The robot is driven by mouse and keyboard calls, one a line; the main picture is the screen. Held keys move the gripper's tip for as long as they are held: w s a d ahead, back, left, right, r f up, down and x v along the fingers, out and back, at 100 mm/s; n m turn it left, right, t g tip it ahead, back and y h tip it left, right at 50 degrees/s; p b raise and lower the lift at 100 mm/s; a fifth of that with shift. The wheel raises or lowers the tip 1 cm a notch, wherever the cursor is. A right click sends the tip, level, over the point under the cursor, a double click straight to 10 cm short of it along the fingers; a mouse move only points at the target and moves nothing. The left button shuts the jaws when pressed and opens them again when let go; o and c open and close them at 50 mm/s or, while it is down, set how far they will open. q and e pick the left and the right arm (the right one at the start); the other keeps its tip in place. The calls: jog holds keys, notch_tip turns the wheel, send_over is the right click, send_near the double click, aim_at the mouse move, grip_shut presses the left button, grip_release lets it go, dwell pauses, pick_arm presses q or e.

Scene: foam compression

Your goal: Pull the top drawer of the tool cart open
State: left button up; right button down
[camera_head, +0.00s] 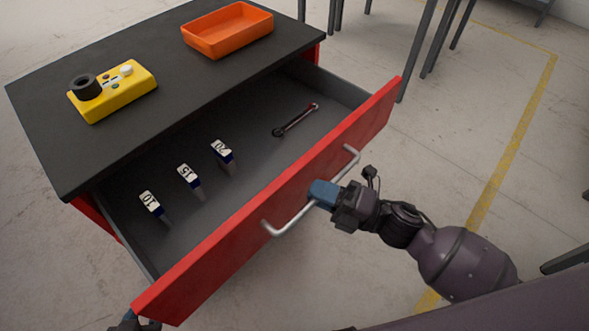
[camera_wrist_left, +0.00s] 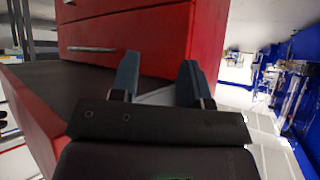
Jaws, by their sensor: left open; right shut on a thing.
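The tool cart has a black top (camera_head: 170,40) and red sides. Its top drawer (camera_head: 340,140) is pulled well out, with its grey inside showing. A silver bar handle (camera_head: 287,222) runs along the red drawer front. My right gripper (camera_head: 322,194) is shut on the handle near its middle. My left gripper shows only as a small part at the bottom left edge of the head view. In the left wrist view my left gripper (camera_wrist_left: 157,80) has its two blue fingers apart and empty, with a red cart face behind them.
In the drawer stand three small labelled blocks (camera_head: 188,178), and a wrench (camera_head: 296,120) lies further back. On the cart top are a yellow device (camera_head: 125,95) and an orange tray (camera_head: 228,42). Grey table legs (camera_head: 418,50) stand behind. The floor at right is clear.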

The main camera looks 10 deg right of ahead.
jog(key=s+d+p, duration=0.1)
jog(key=s+d, duration=0.4)
jog(key=s, duration=0.1)
jog(key=shift+s, duration=0.4)
jog(key=c, duration=1.1)
grip_release()
jog(key=v, duration=1)
jog(key=shift+s+d, duration=0.15)
jog(key=shift+d, duration=0.2)
jog(key=shift+f, duration=0.1)
